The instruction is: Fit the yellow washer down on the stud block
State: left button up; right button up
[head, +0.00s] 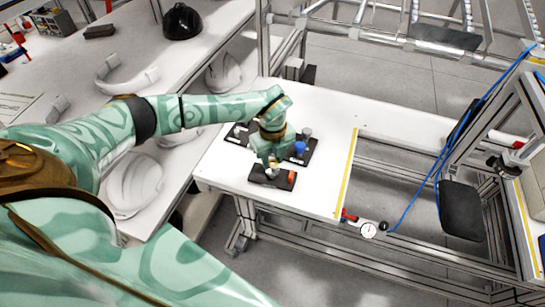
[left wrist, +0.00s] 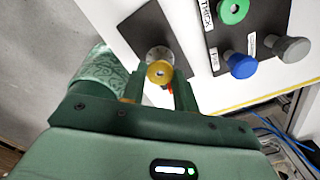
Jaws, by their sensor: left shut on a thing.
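The yellow washer (left wrist: 159,72) is between the fingertips of my left gripper (left wrist: 158,88), which is shut on it. In the head view my left gripper (head: 270,166) points down over a small black block (head: 259,178) near the table's front left. In the left wrist view a round grey stud (left wrist: 160,53) on the dark block (left wrist: 143,27) shows just behind the washer and is partly covered by it. I cannot tell whether washer and stud touch. My right gripper is not in view.
A black labelled board holds a green ring (left wrist: 233,11), a blue knob (left wrist: 241,65) and a grey knob (left wrist: 291,48), close beside my gripper. A small orange-red piece (head: 292,177) is at the block's right end. The white table (head: 329,130) is clear toward the right.

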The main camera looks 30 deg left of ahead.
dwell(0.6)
pick_arm(q)
jog(key=shift+f+b, duration=0.3)
jog(key=shift+f, duration=1)
jog(key=o, duration=1)
notch_tip(320, 180, up, 16)
jog(key=p, duration=0.2)
jog(key=shift+r+p, duration=0.15)
jog(key=shift+p, duration=0.15)
